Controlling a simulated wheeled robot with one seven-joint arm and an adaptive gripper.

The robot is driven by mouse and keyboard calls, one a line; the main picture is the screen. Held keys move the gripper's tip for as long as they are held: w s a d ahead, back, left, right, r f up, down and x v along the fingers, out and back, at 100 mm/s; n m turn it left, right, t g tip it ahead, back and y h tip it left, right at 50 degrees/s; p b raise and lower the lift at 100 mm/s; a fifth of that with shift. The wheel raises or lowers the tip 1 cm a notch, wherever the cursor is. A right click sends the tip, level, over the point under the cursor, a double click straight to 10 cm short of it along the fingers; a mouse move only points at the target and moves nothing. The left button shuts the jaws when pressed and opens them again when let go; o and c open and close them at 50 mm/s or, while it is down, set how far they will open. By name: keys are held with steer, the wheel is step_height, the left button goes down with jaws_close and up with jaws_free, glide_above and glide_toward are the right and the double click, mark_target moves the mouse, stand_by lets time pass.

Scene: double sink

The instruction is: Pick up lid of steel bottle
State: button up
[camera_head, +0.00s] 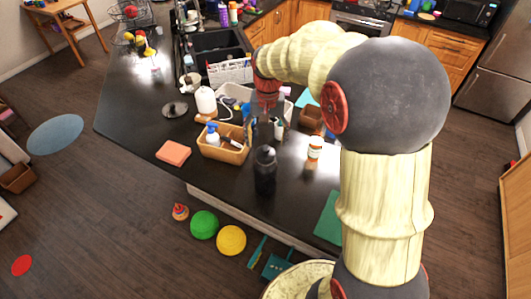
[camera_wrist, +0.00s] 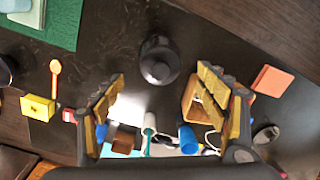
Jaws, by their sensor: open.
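A dark bottle (camera_head: 265,178) stands upright on the black counter, near its front edge. Its rounded dark lid (camera_head: 265,153) is on top. In the wrist view the bottle is seen from above, with the lid (camera_wrist: 160,71) just beyond the fingertips and roughly centred between them. My gripper (camera_wrist: 160,78) is open, with one yellow-padded finger on each side and nothing held. In the head view my gripper (camera_head: 264,123) is behind the bottle, and its fingers are partly lost against dark things. I cannot tell the exact gap to the lid.
A wooden caddy (camera_head: 236,157) with a blue-topped pump bottle stands left of the bottle. An orange block (camera_head: 173,153) lies farther left. A small white container (camera_head: 315,150) stands to the right, and a green mat (camera_head: 328,221) lies at the front right. Counter around the bottle is clear.

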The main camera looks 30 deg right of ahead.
mark_target(266, 148)
steer(key=shift+w+f, duration=0.15)
steer(key=shift+f, duration=0.8)
steer(key=shift+f+p, duration=0.9)
steer(key=shift+f, duration=1.4)
steer(key=shift+c, duration=0.8)
steer(key=c, duration=1.1)
steer(key=shift+r, duration=0.1)
steer(key=shift+c, duration=0.4)
